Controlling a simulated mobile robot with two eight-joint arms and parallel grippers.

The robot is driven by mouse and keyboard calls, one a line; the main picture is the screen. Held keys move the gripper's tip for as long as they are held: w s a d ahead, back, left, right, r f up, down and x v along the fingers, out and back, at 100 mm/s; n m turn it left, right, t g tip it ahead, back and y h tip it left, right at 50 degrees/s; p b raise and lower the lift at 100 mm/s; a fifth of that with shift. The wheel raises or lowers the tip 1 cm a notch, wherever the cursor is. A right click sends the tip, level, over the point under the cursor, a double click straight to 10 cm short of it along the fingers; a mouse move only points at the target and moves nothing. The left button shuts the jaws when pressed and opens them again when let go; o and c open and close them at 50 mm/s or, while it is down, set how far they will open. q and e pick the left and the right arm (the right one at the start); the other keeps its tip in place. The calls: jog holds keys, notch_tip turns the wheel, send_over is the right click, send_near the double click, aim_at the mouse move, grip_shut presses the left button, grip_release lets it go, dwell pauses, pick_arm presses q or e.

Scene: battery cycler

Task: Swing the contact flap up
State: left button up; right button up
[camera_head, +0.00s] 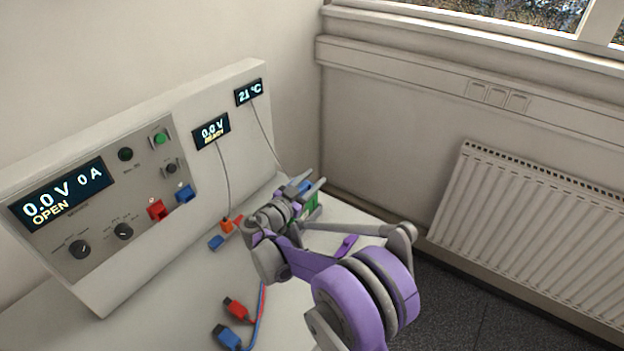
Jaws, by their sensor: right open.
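My right gripper (312,182) is open at the far right end of the bench. Its two fingers point up and to the right and look empty. A green part (312,200) with a little blue beside it shows just behind and below the fingers, mostly hidden by my gripper. I cannot make out the contact flap or its angle; it may be behind my gripper. I cannot tell whether the fingers touch anything. My left gripper is not in view.
The cycler panel (138,195) stands along the bench's back and reads 0.0 V, 0 A, OPEN. A red plug (238,308) and a blue plug (227,336) with cables lie in front. An orange connector (227,225) and a blue one (216,242) lie left of my gripper.

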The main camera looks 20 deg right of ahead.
grip_shut()
dwell(1.5)
